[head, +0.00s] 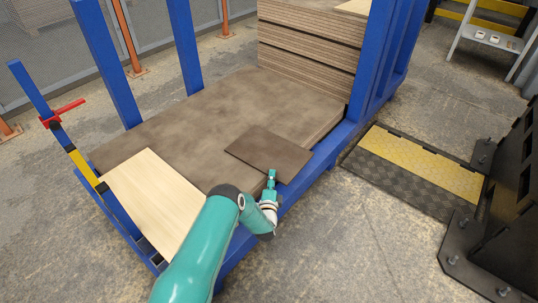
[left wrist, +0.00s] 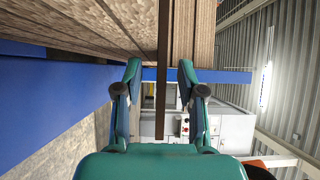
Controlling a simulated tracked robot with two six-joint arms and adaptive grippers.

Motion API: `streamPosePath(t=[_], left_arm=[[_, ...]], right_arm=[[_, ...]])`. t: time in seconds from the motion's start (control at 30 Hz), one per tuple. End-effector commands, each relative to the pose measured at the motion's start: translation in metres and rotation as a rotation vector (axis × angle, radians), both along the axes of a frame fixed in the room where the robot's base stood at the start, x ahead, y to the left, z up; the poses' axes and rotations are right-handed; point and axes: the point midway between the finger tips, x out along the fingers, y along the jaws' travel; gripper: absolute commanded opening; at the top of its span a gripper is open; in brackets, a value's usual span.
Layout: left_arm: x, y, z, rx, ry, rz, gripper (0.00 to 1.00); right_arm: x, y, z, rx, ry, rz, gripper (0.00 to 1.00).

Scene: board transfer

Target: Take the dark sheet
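The dark sheet (head: 268,150) lies flat on the brown board stack (head: 190,130), towards its front right, with its near edge reaching out past the stack towards the blue frame. My left gripper (head: 271,178) is at that near edge. In the left wrist view the dark sheet (left wrist: 162,40) shows edge-on as a thin dark strip. It passes between the two fingers of my left gripper (left wrist: 160,66), which stand apart with a visible gap on each side of it. My right gripper is in neither view.
A pale sheet (head: 152,195) lies at the left end of the stack. Blue posts (head: 185,50) and a blue rail surround the boards. A taller board pile (head: 308,50) stands behind. A yellow and black ramp (head: 420,165) and a dark metal stand (head: 505,220) are at right.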

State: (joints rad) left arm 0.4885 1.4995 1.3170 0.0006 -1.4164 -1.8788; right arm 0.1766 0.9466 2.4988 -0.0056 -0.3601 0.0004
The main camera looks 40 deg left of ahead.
Motion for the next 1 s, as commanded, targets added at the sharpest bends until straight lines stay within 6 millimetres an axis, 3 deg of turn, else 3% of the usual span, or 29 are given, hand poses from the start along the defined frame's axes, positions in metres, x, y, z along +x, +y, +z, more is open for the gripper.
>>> streamPosePath(t=[0.17,0.4,1.0], left_arm=[[0.0001,-0.0004,0.0005,0.000,0.000,0.000,0.38],[0.0000,-0.0008,0.0001,0.000,0.001,-0.001,0.00],[0.0010,-0.0009,0.0093,0.001,-0.003,-0.001,0.00]], right_arm=[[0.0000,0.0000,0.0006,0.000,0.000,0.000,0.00],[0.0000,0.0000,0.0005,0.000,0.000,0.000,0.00],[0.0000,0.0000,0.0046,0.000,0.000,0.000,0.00]])
